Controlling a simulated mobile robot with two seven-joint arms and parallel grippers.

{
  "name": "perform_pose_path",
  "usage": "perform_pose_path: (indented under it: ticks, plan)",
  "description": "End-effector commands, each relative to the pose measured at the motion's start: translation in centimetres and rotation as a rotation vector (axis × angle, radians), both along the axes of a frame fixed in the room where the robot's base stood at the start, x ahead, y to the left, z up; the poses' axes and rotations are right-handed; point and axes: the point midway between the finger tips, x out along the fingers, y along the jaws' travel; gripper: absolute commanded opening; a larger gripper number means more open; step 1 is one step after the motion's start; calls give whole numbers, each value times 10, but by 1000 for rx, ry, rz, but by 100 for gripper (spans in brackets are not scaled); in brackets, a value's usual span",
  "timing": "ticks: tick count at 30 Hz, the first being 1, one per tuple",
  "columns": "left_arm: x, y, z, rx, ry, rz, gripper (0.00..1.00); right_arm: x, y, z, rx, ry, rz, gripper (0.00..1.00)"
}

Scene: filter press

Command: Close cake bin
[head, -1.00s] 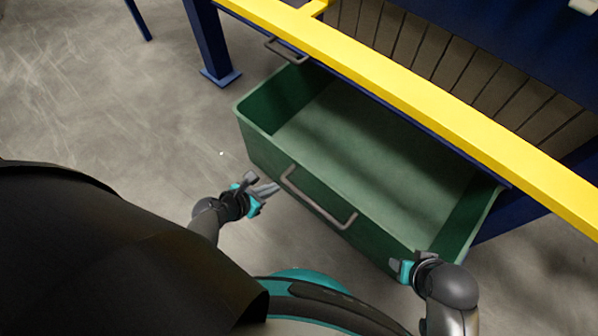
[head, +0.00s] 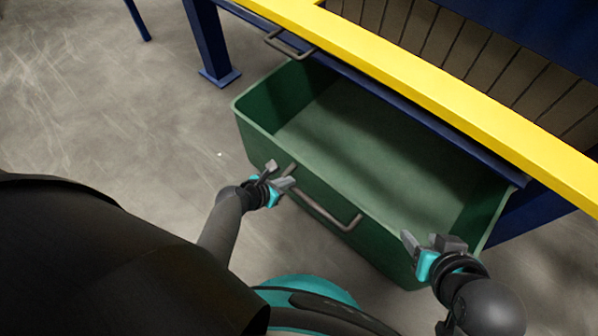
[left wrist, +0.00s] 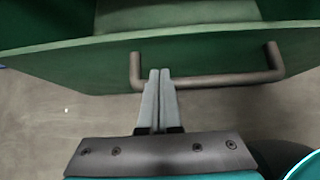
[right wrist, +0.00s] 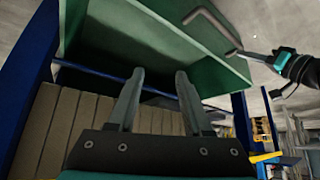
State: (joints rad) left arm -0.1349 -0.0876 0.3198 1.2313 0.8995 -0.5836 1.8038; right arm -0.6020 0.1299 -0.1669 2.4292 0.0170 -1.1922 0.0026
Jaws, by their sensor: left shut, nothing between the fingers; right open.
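The green cake bin (head: 375,255) is pulled out from under the press, open-topped and empty. Its grey handle (head: 335,215) is on the front wall. My left gripper (head: 281,177) is shut and empty at the handle's left end. In the left wrist view the fingertips (left wrist: 160,73) overlap the handle bar (left wrist: 220,81) just right of its left post, close to the front wall (left wrist: 60,65); whether they touch cannot be told. My right gripper (head: 433,238) is open and empty near the bin's front right corner. In the right wrist view the bin (right wrist: 125,35) lies beyond its spread fingers (right wrist: 157,75).
A yellow beam (head: 420,95) crosses above the back of the bin. A blue leg (head: 210,45) stands at the bin's left. A second grey handle (head: 290,45) sits beneath the beam. Grey floor (head: 90,90) is clear to the left.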

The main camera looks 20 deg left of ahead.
Motion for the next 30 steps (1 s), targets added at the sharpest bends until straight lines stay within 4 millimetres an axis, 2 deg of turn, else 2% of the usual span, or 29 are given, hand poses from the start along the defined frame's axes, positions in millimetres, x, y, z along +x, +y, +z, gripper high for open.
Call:
perform_pose_path:
  ticks: [7, 18, 30]
  plan:
    - [9, -3, -9, 1, -1, -1, 0, 14, 18, -5, 59, -127, 25, 50]
    - [38, -14, -8, -1, -2, -1, 0, 27, 42, -1, 148, -302, 48, 50]
    - [46, -17, -7, 0, 0, -1, 0, 30, 49, 3, 180, -363, 53, 50]
